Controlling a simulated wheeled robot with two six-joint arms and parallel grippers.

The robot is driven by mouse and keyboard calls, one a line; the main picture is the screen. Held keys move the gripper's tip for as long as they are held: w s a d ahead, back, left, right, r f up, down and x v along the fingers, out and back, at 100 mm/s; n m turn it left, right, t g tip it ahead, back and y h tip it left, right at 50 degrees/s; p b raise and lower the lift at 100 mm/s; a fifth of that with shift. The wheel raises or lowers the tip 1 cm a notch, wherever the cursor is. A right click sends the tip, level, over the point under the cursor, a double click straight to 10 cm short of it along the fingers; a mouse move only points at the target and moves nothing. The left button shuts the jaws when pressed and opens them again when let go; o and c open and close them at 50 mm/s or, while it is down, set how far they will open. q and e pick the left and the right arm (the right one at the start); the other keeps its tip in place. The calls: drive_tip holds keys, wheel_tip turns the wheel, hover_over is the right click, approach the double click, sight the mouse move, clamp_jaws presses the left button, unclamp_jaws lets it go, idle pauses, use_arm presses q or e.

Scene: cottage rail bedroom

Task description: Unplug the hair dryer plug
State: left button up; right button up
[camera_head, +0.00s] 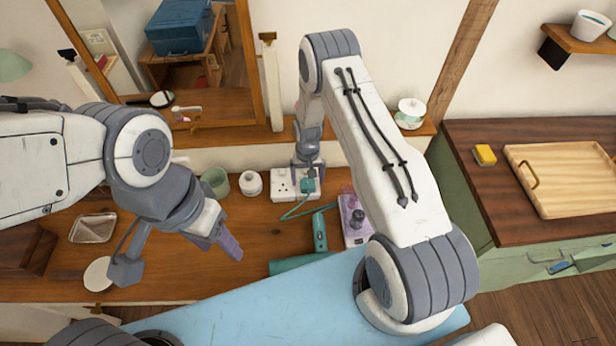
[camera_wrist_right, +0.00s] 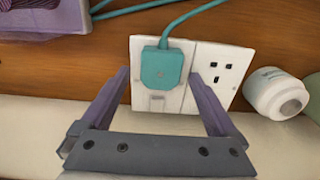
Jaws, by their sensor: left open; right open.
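The teal hair dryer plug (camera_wrist_right: 162,66) sits in the left socket of a white double wall socket (camera_wrist_right: 217,62) in the right wrist view. Its teal cord runs up and away to the right. The right socket is empty. My right gripper (camera_wrist_right: 160,98) is open, with one finger on each side of the plug and clear of it. In the head view the plug (camera_head: 308,185) shows beside my right gripper (camera_head: 308,168). The teal hair dryer (camera_head: 319,230) lies on the wooden desk. My left gripper (camera_head: 180,262) is open and empty over the desk's left part.
A green cup (camera_head: 215,181) and a white jar (camera_head: 250,183) stand left of the socket. A purple box (camera_head: 355,226) stands to its right. A metal tray (camera_head: 93,228) and a white round dish (camera_head: 98,274) lie at the left. A mirror stands behind.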

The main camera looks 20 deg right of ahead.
sight(307, 181)
drive_tip(key=shift+f, duration=0.35)
drive_tip(key=c, duration=1.5)
drive_tip(key=shift+o, duration=0.2)
drive_tip(key=shift+r+p, duration=1.75)
drive_tip(key=shift+r, duration=1.05)
